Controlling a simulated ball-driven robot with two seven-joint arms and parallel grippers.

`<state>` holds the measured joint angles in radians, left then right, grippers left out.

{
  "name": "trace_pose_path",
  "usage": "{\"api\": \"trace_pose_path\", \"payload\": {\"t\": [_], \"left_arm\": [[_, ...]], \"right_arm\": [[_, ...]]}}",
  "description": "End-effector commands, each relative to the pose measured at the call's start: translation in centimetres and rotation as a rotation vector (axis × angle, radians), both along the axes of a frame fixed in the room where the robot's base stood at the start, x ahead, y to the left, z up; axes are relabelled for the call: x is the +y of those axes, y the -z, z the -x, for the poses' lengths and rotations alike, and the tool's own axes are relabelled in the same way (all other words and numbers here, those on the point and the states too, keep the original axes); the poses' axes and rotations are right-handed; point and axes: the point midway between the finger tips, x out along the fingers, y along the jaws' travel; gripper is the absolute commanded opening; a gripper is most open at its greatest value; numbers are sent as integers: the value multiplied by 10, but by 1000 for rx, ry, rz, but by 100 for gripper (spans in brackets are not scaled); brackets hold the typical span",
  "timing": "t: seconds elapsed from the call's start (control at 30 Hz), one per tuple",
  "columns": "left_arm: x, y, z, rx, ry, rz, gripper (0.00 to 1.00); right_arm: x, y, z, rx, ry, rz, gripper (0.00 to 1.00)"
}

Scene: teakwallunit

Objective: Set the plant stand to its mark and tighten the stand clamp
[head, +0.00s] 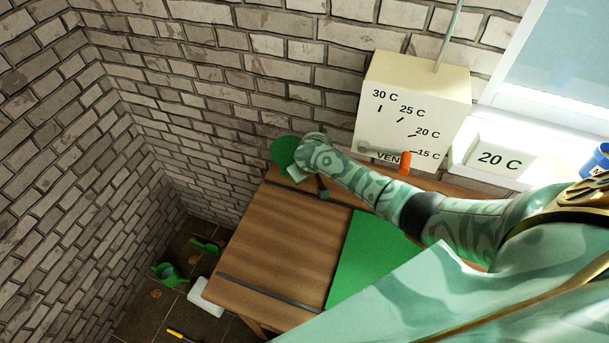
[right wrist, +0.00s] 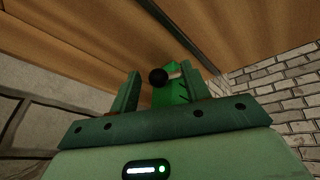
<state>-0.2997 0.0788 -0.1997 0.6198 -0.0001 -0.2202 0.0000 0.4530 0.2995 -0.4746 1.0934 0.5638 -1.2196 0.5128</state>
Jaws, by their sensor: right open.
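A green round thing (head: 284,151), perhaps part of the plant stand, shows at the back left corner of the wooden bench, partly covered by my right arm. My right gripper (head: 297,173) is at that corner; its fingers are mostly hidden there. In the right wrist view the jaws of my right gripper (right wrist: 160,90) are apart. A green block (right wrist: 172,95) with a black round knob (right wrist: 158,76) shows between and beyond them; I cannot tell whether they touch. A small dark knob-like piece (head: 325,193) lies below my arm in the head view. The mark cannot be made out.
The wooden bench (head: 270,245) has a dark strip (head: 268,292) and a green mat (head: 358,262). A green watering can (head: 167,275) is on the floor. Brick walls close in at left and back.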

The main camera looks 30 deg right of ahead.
Motion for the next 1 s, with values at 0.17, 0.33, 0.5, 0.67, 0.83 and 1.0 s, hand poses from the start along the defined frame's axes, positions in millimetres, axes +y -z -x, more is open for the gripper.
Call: {"api": "trace_pose_path", "payload": {"t": [0.17, 0.33, 0.5, 0.67, 0.83, 1.0], "left_arm": [[0, 0, 0, -1, 0, 0, 51], [0, 0, 0, -1, 0, 0, 51], [0, -1, -1, -1, 0, 0, 51], [0, -13, -1, -3, 0, 0, 51], [0, -17, -1, -3, 0, 0, 51], [0, -16, -1, -3, 1, 0, 51]], "right_arm": [[0, 0, 0, -1, 0, 0, 47], [0, 0, 0, 0, 0, 0, 14], [0, -1, 0, 3, 0, 3, 4], [2, -6, -4, 55, 4, 48, 4], [3, -6, -4, 94, 1, 83, 4], [3, -5, -4, 94, 1, 84, 4]]}}
